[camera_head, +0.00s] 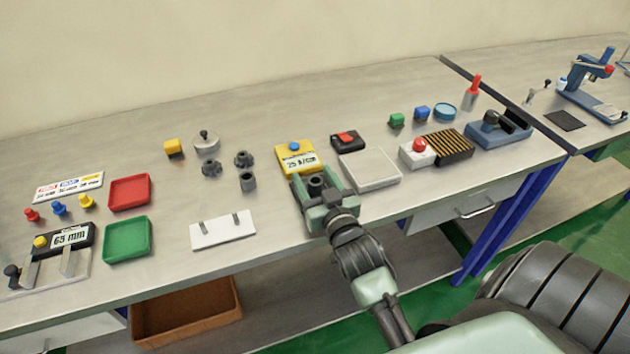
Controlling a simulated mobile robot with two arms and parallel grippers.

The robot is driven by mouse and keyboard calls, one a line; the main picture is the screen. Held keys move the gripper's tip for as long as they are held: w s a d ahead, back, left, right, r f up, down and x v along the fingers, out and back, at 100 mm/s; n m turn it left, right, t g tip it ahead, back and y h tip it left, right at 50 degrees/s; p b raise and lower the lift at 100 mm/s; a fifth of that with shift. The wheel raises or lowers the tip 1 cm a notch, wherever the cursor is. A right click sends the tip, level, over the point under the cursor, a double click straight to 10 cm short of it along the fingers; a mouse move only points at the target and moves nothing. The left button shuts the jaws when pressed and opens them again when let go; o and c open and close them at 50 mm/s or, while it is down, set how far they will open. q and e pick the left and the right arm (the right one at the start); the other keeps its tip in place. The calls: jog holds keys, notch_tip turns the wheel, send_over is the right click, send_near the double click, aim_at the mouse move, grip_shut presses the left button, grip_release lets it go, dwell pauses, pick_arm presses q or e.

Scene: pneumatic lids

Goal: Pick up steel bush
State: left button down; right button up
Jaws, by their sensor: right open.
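A dark grey hollow cylinder (316,182), which looks like a steel bush, stands upright on the table. My right gripper (322,186) is open, with its green fingers on either side of it; I cannot tell whether they touch it. Its lower part is hidden by the gripper. A similar dark hollow cylinder (248,182) stands further left, by two dark flanged parts (211,168) (244,159). My left gripper is not in view.
A yellow "25 N/mm" block (299,159) stands just behind my right gripper. A pale square tray (370,169) is close on its right. A white plate with two pegs (222,231) lies to the left. Red (130,191) and green (127,240) trays are further left.

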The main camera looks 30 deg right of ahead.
jog(key=shift+x, duration=0.8)
jog(key=shift+w+d, duration=0.1)
jog(key=shift+w, duration=0.3)
grip_shut()
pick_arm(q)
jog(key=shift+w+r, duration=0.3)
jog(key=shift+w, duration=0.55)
